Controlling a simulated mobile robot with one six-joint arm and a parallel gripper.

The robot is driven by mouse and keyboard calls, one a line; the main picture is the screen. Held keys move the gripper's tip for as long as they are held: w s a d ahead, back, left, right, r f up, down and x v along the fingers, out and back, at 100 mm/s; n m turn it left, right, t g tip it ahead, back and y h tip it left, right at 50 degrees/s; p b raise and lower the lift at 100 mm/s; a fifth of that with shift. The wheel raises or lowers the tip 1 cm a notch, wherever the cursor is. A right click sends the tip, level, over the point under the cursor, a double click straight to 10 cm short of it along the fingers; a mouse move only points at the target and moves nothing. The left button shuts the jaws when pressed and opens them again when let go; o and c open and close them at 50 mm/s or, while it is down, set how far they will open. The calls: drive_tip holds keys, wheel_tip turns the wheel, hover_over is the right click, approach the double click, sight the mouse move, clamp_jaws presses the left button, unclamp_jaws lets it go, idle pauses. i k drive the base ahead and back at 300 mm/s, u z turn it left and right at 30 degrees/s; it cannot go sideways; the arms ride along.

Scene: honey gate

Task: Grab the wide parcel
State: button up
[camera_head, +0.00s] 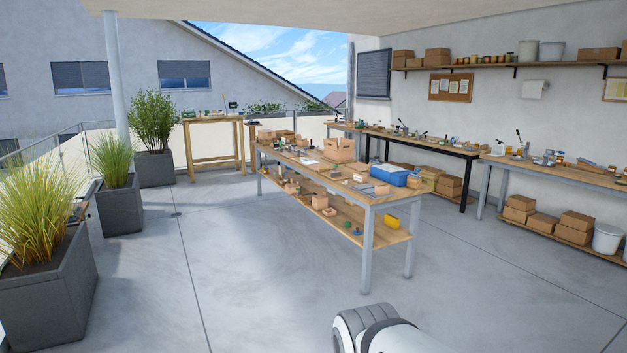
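Several brown cardboard parcels are in view, and I cannot tell which one is the wide parcel. One open-looking box (339,150) stands on the long central table (352,192). Smaller boxes (266,137) sit at that table's far end. More boxes (574,228) are stacked low under the right-hand bench, and another group (450,186) is under the dark-legged bench. Boxes (437,57) also stand on the wall shelf. My gripper is out of view; only a white part of my arm shows at the bottom.
A blue bin (389,175) sits on the central table's near end. A lower shelf (345,215) holds small items. Planters (45,290) line the left side. A white bucket (607,238) stands at the right. The grey floor (250,285) in front is clear.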

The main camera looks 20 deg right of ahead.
sight(359, 178)
drive_tip(key=i, duration=7.7)
drive_tip(key=z, duration=2.7)
